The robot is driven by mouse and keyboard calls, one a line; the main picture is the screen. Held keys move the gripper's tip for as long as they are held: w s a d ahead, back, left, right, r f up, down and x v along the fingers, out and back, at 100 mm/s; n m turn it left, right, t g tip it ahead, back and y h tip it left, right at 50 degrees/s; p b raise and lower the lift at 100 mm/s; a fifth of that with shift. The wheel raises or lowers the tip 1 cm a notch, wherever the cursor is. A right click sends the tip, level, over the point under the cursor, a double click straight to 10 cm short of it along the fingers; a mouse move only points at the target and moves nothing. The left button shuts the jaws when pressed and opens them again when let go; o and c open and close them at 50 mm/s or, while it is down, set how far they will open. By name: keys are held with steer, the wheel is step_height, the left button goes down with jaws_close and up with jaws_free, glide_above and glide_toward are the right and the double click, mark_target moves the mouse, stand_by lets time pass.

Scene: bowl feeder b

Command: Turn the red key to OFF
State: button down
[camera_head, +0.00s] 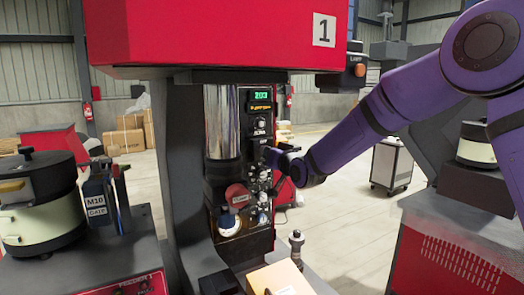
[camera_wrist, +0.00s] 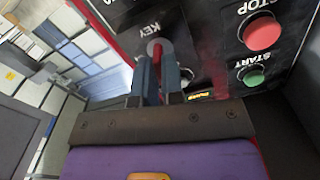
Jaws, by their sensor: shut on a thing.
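The red key (camera_wrist: 156,50) stands in a round grey lock on the black control panel (camera_wrist: 207,20), beside the printed word KEY in the wrist view. My gripper (camera_wrist: 159,68) is shut on it, with one grey-blue finger on each side. The key's turned position and any OFF mark cannot be made out. In the head view my gripper (camera_head: 274,157) is at the machine's control column, below the green display (camera_head: 261,95); the key is hidden there.
A red STOP button (camera_wrist: 262,33) and a green START button (camera_wrist: 254,77) are close to the right of the key. A red machine head (camera_head: 220,35) overhangs the column. A lidded pot (camera_head: 38,205) stands at left; open floor lies behind my arm.

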steer(key=n, duration=0.3)
steer(key=shift+n, duration=0.4)
steer(key=c, duration=1.2)
jaws_free()
steer(key=shift+o, duration=0.2)
steer(key=v, duration=0.7)
